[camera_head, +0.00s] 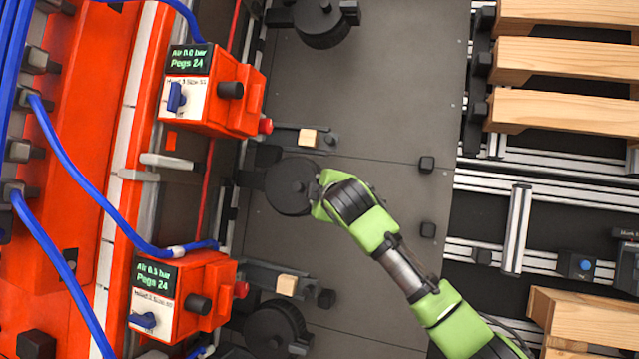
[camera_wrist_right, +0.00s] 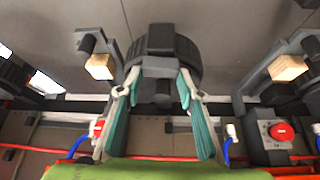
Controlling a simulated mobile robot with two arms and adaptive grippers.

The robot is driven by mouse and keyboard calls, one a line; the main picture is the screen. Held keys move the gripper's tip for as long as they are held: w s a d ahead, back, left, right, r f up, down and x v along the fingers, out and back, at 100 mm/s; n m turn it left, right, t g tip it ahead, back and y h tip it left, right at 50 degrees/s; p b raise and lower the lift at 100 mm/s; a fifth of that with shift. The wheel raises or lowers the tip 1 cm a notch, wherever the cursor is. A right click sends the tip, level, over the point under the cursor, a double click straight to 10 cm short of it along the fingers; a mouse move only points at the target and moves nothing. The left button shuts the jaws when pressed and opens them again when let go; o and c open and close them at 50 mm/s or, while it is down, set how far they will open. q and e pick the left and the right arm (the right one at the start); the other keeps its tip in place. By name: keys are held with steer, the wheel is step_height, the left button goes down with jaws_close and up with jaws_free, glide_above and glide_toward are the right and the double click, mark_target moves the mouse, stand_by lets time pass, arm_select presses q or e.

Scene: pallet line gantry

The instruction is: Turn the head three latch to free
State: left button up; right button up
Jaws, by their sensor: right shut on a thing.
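In the head view my green right gripper (camera_head: 316,192) reaches in from the lower right. It meets the edge of a dark round piece (camera_head: 290,186) on the grey plate, between two orange head boxes. In the right wrist view the two teal-padded fingers (camera_wrist_right: 158,88) close around a dark block on the near side of this round piece (camera_wrist_right: 172,48), which I take to be the latch. Its turned position is hard to read. The upper orange box (camera_head: 212,90) and the lower orange box (camera_head: 182,295) carry displays and blue knobs; their head numbers are too small to read surely. My left gripper is not in view.
Small wooden blocks on brackets (camera_head: 308,137) and (camera_head: 287,285) sit above and below the round piece. More dark round pieces (camera_head: 322,22) stand at top and bottom. Blue hoses (camera_head: 75,175) run at left. Wooden pallet boards (camera_head: 565,62) lie at right. The grey plate between is mostly clear.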

steer(key=shift+d+n+g, duration=0.1)
steer(key=shift+n+g, duration=0.2)
steer(key=shift+n, duration=0.2)
steer(key=o, duration=0.8)
steer(key=shift+w, duration=0.1)
steer(key=shift+f, duration=0.1)
steer(key=shift+w, duration=0.1)
steer(key=v, duration=1.2)
steer(key=shift+d, duration=0.1)
